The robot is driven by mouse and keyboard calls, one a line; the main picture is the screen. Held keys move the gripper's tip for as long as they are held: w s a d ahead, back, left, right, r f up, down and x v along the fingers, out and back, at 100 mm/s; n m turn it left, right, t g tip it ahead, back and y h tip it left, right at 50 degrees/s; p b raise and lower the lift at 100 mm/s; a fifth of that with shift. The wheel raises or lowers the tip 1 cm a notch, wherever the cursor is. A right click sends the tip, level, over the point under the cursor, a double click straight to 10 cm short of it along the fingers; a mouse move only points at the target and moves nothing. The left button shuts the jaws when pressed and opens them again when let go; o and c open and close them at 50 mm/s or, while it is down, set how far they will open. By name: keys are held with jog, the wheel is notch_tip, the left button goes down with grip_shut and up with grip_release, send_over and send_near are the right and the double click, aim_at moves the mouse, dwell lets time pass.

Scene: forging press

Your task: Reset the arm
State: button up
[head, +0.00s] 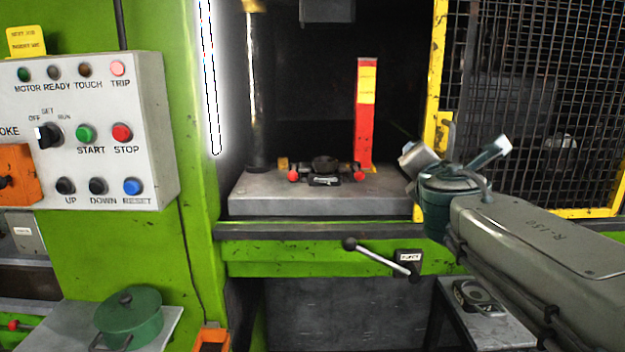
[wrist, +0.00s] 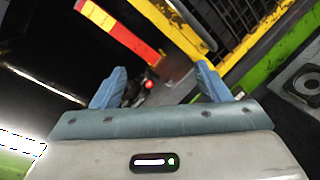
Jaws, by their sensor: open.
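My arm comes in from the right in the head view. My gripper shows in the wrist view (wrist: 158,88), with two blue fingers spread wide apart and nothing between them. In the head view the hand is raised near the press opening's right side, in front of the yellow frame; its fingertips are hard to make out there. Beyond the fingers in the wrist view lie the press bed and a red knob (wrist: 149,84).
The grey press bed (head: 260,195) holds a small die with red knobs. A red and yellow post (head: 366,140) stands behind it. A yellow-framed mesh guard (head: 535,100) is at right. A lever (head: 380,257) sticks out below. The control panel (head: 100,130) and green pot (head: 130,318) are at left.

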jog(key=s+d+f+m+g+h, duration=0.1)
jog(key=s+d+f+m+g, duration=0.1)
jog(key=s+f+m+g, duration=0.45)
jog(key=s+d+f+m+g, duration=0.1)
jog(key=s+f+m, duration=0.2)
jog(key=f+m, duration=0.65)
jog(key=s+a+f+m+g+y, duration=0.2)
jog(key=s+a+f+m+g, duration=0.1)
jog(key=s+f, duration=0.3)
jog(key=s+a+f+m+g+y, duration=0.2)
jog(key=s+a+f+m+g, duration=0.1)
jog(key=s+f+m, duration=0.3)
jog(key=shift+a+f+y, duration=0.3)
jog(key=shift+a+f, duration=0.5)
jog(key=shift+a, duration=0.1)
